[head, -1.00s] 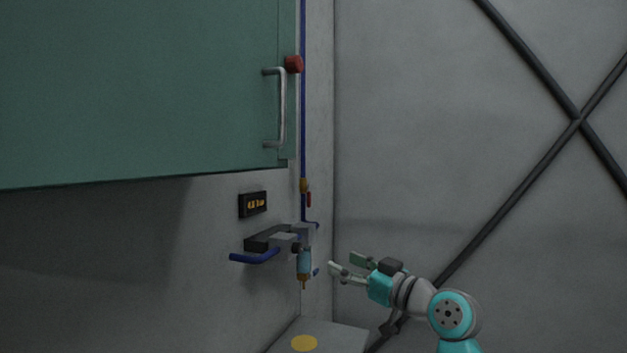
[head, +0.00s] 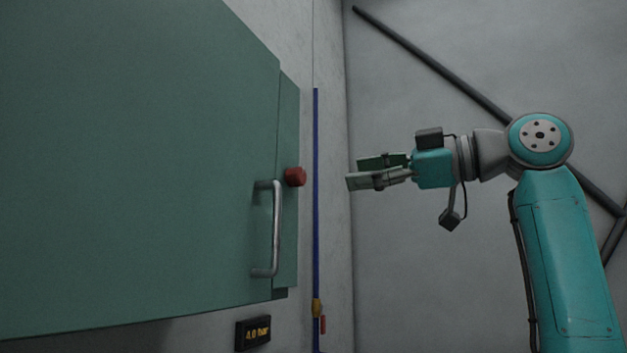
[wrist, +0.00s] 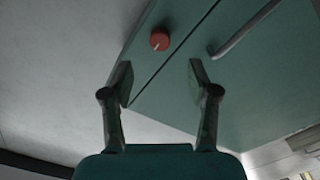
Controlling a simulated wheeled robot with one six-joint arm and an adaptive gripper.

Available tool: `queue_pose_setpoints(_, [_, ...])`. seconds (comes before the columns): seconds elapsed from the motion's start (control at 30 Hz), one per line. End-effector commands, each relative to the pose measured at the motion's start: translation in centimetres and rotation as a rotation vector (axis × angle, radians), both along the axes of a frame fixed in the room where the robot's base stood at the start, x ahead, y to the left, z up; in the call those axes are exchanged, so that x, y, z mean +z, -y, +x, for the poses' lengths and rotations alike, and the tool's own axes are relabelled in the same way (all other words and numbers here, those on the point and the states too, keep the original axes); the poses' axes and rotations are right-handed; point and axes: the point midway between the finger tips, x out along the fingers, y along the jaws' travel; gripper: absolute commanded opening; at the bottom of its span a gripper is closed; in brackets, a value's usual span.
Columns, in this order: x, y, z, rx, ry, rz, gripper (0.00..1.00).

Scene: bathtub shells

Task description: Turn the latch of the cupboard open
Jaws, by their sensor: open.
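The green cupboard (head: 140,170) fills the left of the head view. Its red latch knob (head: 295,177) sits on the narrow strip beside the door's right edge, just above and right of the metal bar handle (head: 276,230). My gripper (head: 352,172) is open and empty, to the right of the knob at nearly the same height and apart from it. In the wrist view my gripper (wrist: 160,85) shows both fingers spread. The red knob (wrist: 160,41) with a pale line on it lies beyond and between the fingertips, and the handle (wrist: 243,30) is to its right.
A blue pipe (head: 316,200) runs up the wall right of the cupboard, with a yellow and red valve (head: 317,308) low on it. Dark diagonal braces (head: 440,70) cross the back wall.

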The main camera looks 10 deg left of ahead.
Motion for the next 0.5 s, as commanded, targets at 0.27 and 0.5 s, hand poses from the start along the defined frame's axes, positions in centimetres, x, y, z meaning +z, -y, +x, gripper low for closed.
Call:
queue_pose_setpoints(0.27, [0.8, -1.4, -0.3, 0.011, 0.012, -0.014, 0.60])
queue_pose_setpoints(0.5, [0.8, -5.4, 1.0, 0.012, 0.012, -0.012, 0.60])
